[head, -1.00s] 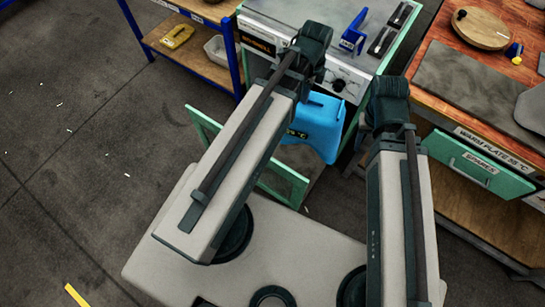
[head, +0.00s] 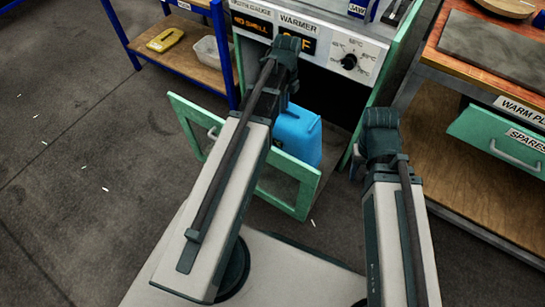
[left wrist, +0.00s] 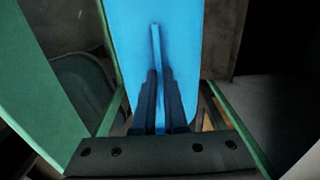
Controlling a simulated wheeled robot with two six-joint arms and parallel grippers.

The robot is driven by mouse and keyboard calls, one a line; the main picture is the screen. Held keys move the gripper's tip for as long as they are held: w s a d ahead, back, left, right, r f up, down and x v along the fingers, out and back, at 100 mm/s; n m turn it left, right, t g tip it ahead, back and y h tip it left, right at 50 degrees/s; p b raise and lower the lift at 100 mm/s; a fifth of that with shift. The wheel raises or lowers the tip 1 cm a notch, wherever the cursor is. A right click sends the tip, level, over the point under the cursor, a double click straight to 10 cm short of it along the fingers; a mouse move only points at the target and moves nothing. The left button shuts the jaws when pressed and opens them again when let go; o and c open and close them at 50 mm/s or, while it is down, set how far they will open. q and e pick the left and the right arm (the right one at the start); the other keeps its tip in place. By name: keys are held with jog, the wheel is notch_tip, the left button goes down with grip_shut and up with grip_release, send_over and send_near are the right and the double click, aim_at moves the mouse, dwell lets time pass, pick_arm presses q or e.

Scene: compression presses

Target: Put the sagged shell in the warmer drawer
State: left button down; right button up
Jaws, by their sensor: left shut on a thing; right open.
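The blue shell (head: 298,138) hangs below my left gripper (head: 288,92), between the green drawer front and the dark opening of the warmer (head: 325,95). In the left wrist view my left gripper (left wrist: 160,78) is shut on an upright rib of the shell (left wrist: 195,50). The warmer drawer (head: 285,205) is pulled out, its green framed front facing me. Whether the shell touches the drawer floor is hidden. My right gripper (head: 380,118) is open and empty, right of the warmer.
The warmer panel has a partly hidden orange display and a dial (head: 349,61). A green spares drawer (head: 500,140) sits under the bench at right. A blue-framed shelf (head: 190,62) at left holds a yellow item (head: 165,40) and a pale bin (head: 208,50). Floor at left is mostly clear.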

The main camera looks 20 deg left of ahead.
aim_at(283, 117)
pick_arm(q)
jog(key=shift+f, duration=0.1)
notch_tip(283, 117, down, 6)
jog(key=b, duration=0.6)
jog(key=shift+f, duration=0.1)
notch_tip(283, 117, down, 4)
jog(key=b, duration=0.4)
jog(key=c, duration=1)
grip_release()
jog(key=shift+o, duration=0.2)
